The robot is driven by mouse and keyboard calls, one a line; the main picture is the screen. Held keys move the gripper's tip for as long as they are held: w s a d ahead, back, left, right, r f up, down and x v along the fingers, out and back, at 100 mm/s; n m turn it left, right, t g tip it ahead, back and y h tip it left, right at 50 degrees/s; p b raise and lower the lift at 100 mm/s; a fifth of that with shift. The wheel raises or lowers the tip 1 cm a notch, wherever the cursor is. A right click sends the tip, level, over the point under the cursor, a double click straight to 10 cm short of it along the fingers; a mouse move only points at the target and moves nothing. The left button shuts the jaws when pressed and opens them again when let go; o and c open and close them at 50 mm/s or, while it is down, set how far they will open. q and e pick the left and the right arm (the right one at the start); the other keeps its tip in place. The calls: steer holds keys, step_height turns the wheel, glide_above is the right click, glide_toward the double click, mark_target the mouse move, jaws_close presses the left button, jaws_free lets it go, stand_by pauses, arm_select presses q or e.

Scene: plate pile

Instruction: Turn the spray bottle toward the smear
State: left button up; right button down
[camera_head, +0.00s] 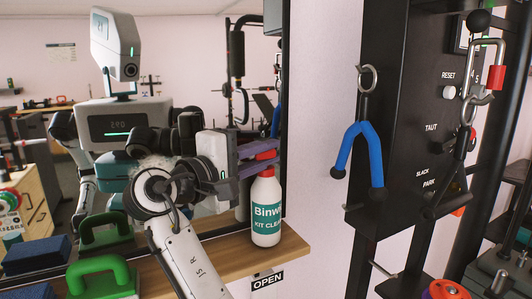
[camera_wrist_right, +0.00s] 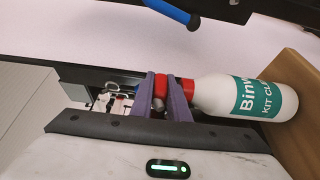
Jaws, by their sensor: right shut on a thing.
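The white spray bottle (camera_head: 266,207) has a teal label and a red top, and stands upright on the wooden shelf (camera_head: 225,262) at the mirror's right edge. It also shows in the right wrist view (camera_wrist_right: 240,97). My right gripper (camera_head: 262,153) is shut on its red top, with a purple finger on each side in the wrist view (camera_wrist_right: 165,92). Which way the nozzle points I cannot tell. A pale hazy patch (camera_head: 150,162) on the mirror, partly behind my right arm, may be the smear. My left gripper itself is not in view.
The mirror (camera_head: 75,105) reflects my body and the room. A green-handled block (camera_head: 103,277) and a blue block (camera_head: 35,291) lie on the shelf at left. A black rack (camera_head: 400,120) with a blue handle (camera_head: 345,150) stands to the right. Bare wall lies between.

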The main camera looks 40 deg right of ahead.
steer(key=shift+f, duration=0.1)
stand_by(0.3)
steer(key=c, duration=1.6)
jaws_free()
steer(key=shift+f, duration=0.2)
steer(key=a, duration=0.3)
steer(key=a+p, duration=0.1)
steer(key=a, duration=0.3)
steer(key=s+a, duration=0.1)
steer(key=a, duration=0.2)
steer(key=shift+a+r, duration=0.1)
steer(key=shift+a, duration=0.1)
